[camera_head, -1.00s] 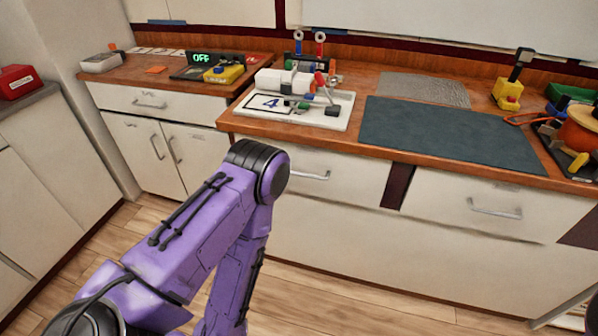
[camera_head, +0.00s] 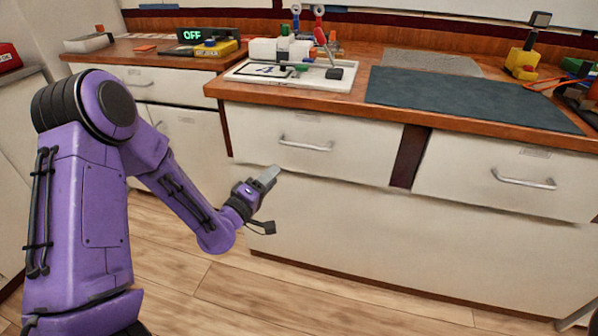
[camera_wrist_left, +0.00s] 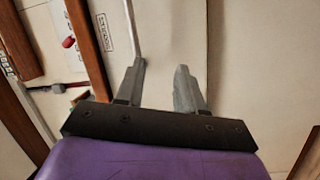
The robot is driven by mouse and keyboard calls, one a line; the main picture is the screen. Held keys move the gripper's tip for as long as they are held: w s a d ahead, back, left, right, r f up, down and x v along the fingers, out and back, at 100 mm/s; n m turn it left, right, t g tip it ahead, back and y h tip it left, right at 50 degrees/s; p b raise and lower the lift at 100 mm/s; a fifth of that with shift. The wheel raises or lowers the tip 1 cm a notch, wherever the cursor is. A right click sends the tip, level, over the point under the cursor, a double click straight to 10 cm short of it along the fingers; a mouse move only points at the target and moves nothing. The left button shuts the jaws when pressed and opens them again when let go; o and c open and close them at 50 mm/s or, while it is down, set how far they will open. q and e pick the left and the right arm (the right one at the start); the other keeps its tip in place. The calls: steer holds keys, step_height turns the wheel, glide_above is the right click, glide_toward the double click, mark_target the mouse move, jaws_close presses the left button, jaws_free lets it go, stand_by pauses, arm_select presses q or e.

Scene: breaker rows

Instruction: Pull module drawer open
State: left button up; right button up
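A white drawer (camera_head: 350,145) with a silver bar handle (camera_head: 305,145) is under the middle counter. Its front looks flush, so it appears closed. A small label above the handle is too small to read. My left gripper (camera_head: 270,178) is below and left of the handle, apart from it. In the left wrist view its two fingers (camera_wrist_left: 159,66) are spread with nothing between them. The handle bar (camera_wrist_left: 131,25) shows there beyond the left-hand finger, with a label (camera_wrist_left: 103,35) beside it. My right gripper is not in view.
A second drawer with a handle (camera_head: 525,182) is to the right, past a dark red strip (camera_head: 408,157). The wooden counter (camera_head: 215,86) juts above the drawers and holds a white board (camera_head: 245,75) and a dark mat (camera_head: 470,95). The floor (camera_head: 240,290) in front is clear.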

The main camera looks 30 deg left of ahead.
arm_select(q)
step_height(320, 180, up, 3)
steer(key=d+n+t+h, duration=0.1)
steer(key=d+h, duration=0.1)
steer(key=h, duration=0.1)
glide_toward(300, 150)
steer(key=w+d+r, duration=0.4)
steer(key=w+r, duration=0.1)
steer(key=shift+w+d+r+n, duration=0.1)
steer(key=shift+d+r+n, duration=0.1)
steer(key=shift+n, duration=0.1)
steer(key=shift+c, duration=0.4)
jaws_close()
